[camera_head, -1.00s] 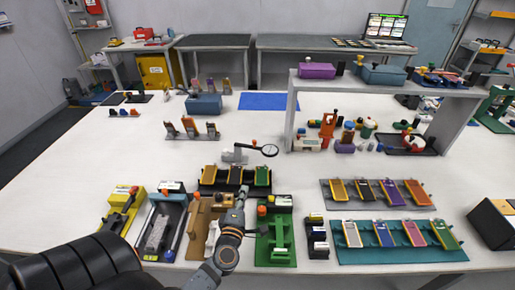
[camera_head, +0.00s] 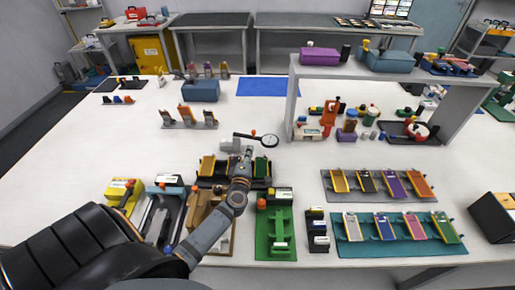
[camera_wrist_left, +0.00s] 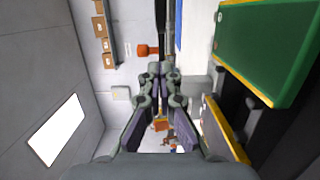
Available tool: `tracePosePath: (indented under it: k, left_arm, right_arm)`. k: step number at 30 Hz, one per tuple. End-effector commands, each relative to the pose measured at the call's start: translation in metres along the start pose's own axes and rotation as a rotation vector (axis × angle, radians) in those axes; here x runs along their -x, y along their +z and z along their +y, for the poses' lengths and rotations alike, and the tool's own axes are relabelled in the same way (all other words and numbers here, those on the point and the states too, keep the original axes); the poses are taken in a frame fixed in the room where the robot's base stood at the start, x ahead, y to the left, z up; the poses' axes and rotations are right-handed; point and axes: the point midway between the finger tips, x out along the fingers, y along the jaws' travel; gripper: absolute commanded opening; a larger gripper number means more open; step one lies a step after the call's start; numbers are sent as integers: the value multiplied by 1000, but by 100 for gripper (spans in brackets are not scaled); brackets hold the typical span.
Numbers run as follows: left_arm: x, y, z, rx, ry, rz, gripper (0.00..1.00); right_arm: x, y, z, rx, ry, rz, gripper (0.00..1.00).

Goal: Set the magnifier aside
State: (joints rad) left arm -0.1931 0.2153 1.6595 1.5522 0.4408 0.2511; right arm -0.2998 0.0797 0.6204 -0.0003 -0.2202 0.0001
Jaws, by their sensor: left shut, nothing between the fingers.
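The magnifier has a round dark-rimmed lens (camera_head: 270,140), a red-orange knob and a pale grey base (camera_head: 228,145). It stands on the white table just behind the black rack (camera_head: 208,183) of pouch cells. My left gripper (camera_head: 247,152) is over the rack, close in front of the magnifier's arm. It is shut and empty, and partly covers the rack and magnifier base in the head view. In the left wrist view its fingers (camera_wrist_left: 158,70) are together, with an orange-red knob (camera_wrist_left: 148,50) beyond the tips. I cannot tell whether they touch the magnifier.
A green fixture (camera_head: 276,235) and a small black stand (camera_head: 317,232) lie to the right of my forearm. Teal (camera_head: 350,262) and grey (camera_head: 331,195) mats with pouch cells are further right. A grey shelf (camera_head: 292,100) stands behind.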

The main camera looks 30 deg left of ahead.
Motion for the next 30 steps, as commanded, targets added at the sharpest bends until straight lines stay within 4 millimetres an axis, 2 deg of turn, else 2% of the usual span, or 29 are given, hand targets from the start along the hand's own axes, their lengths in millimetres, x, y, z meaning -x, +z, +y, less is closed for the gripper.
tracePosePath:
  k: [1,6,19,24,30]
  left_arm:
    - [-6,9,0,6,0,0,0]
    - [-19,22,0,5,-1,0,0]
    - [-23,27,0,3,-1,0,0]
    - [-35,36,2,10,-3,104,0]
    - [-52,42,1,3,-1,191,0]
  right_arm:
    - [0,0,0,0,0,0,34]
    - [-1,0,-1,0,-1,-1,34]
    - [-1,0,-1,0,-1,0,34]
    - [9,0,0,0,-1,0,34]
    - [10,0,0,0,-1,-1,34]
